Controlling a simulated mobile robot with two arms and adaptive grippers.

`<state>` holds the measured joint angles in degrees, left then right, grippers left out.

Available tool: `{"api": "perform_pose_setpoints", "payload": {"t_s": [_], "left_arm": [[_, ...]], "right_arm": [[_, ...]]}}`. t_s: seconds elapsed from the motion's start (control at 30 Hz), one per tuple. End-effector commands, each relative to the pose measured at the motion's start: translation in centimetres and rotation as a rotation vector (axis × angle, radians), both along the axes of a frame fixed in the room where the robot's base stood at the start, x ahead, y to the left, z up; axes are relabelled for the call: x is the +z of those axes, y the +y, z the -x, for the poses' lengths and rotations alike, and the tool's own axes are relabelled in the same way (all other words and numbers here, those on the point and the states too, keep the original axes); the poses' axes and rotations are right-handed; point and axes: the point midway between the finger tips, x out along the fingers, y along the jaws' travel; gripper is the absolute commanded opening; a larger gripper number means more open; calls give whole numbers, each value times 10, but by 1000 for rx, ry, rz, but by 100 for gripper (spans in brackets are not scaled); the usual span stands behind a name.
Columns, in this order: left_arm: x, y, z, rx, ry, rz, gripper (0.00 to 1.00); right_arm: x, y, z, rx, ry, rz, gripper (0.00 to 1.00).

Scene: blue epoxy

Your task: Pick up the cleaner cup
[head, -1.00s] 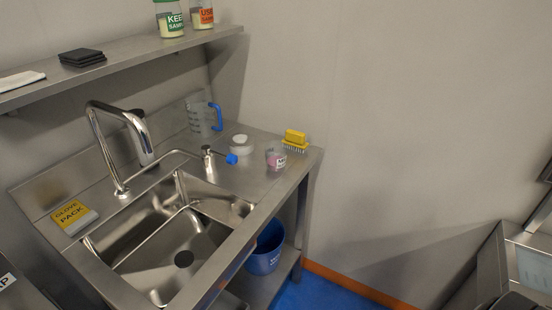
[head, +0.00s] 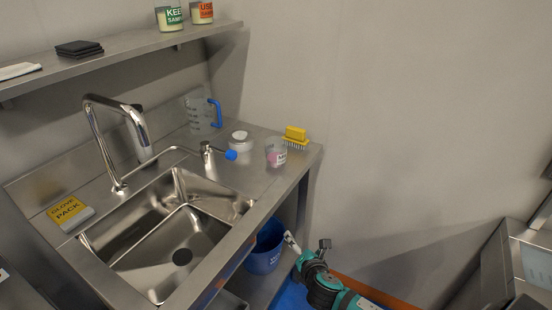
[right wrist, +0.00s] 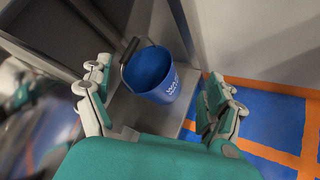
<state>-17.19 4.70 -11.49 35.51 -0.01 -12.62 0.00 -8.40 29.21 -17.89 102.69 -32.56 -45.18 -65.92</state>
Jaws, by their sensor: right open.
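A small clear cup (head: 276,153) with a pink label stands upright on the right end of the steel sink counter (head: 262,182); the label's text is too small to read. It is the likeliest cleaner cup. My right gripper (head: 308,244) is low beside the counter's right end, below the cup's level. In the right wrist view its fingers (right wrist: 158,72) are spread and empty, with the cup out of that view. My left gripper is not in view.

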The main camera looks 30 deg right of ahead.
Motion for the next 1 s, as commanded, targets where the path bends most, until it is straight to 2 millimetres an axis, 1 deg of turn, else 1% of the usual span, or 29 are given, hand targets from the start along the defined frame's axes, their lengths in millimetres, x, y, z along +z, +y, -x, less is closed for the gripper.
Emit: {"api": "perform_pose_setpoints", "payload": {"t_s": [0.03, 0.07, 0.1, 0.13, 0.2, 0.3, 0.43, 0.57, 0.67, 0.9, 1.0], "left_arm": [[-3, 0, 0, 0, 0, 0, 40], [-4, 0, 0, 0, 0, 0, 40], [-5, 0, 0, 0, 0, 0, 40], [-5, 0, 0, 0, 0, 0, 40], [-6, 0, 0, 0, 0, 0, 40], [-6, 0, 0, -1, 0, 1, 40], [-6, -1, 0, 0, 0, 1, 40], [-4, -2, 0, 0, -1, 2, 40], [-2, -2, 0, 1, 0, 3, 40], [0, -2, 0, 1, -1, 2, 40], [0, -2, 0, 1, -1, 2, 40]], "right_arm": [[41, 4, -9, 49, -53, 105, 90], [62, 7, -11, 71, -76, 165, 90], [87, 10, -13, 94, -106, 237, 90], [106, 12, -15, 110, -127, 294, 90], [139, 13, -21, 161, -163, 456, 90], [165, 12, -32, 225, -184, 663, 90], [183, 13, -41, 272, -197, 833, 90], [187, 10, -55, 281, -199, 873, 90], [188, 5, -74, 279, -199, 871, 90], [187, -8, -125, 279, -198, 866, 90], [186, -12, -143, 280, -198, 865, 90]]}}
